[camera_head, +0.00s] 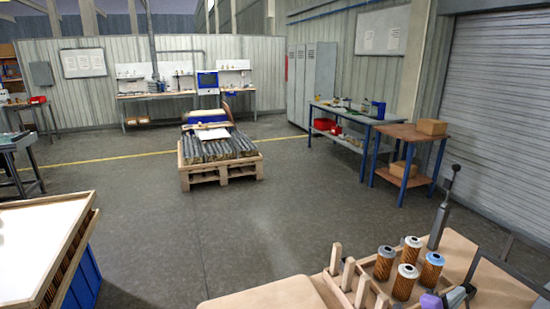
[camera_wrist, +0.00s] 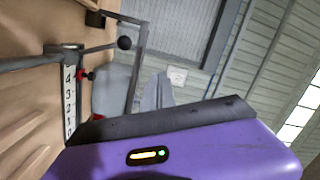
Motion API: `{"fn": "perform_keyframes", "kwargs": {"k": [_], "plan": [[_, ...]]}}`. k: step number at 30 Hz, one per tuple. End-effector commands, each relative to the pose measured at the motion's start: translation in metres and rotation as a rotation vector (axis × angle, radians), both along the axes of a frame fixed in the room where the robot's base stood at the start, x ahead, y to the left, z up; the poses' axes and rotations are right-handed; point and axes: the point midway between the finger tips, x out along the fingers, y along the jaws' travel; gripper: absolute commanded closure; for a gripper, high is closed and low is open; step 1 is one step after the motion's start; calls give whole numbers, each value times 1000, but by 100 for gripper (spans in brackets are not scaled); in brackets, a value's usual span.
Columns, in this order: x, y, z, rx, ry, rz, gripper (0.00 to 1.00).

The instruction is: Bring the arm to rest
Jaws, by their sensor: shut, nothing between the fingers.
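My gripper (camera_head: 456,297) is at the bottom right of the head view, its purple body partly cut off by the lower edge. It is low beside a wooden rack and appears empty. Several filter cartridges stand upright in the wooden rack (camera_head: 364,294), including a blue-topped one (camera_head: 431,270) and a white-topped one (camera_head: 405,283). Most of my arm is out of view.
A dark upright post with a lever (camera_head: 442,212) stands behind the cartridges. The wrist view shows a numbered scale (camera_wrist: 70,95) and a black ball knob (camera_wrist: 124,43) near the fingers. A white-topped crate (camera_head: 30,245) is at left. A loaded pallet (camera_head: 220,172) stands mid-floor, with open floor around it.

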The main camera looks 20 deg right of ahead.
Motion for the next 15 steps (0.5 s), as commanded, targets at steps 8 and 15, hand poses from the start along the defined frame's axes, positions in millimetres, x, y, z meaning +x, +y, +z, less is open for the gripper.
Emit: {"fn": "perform_keyframes", "kwargs": {"k": [8, 15], "plan": [[4, 36, 73, -295, 70, 227, 100], [-21, 110, 90, -526, 233, 455, 100]]}}
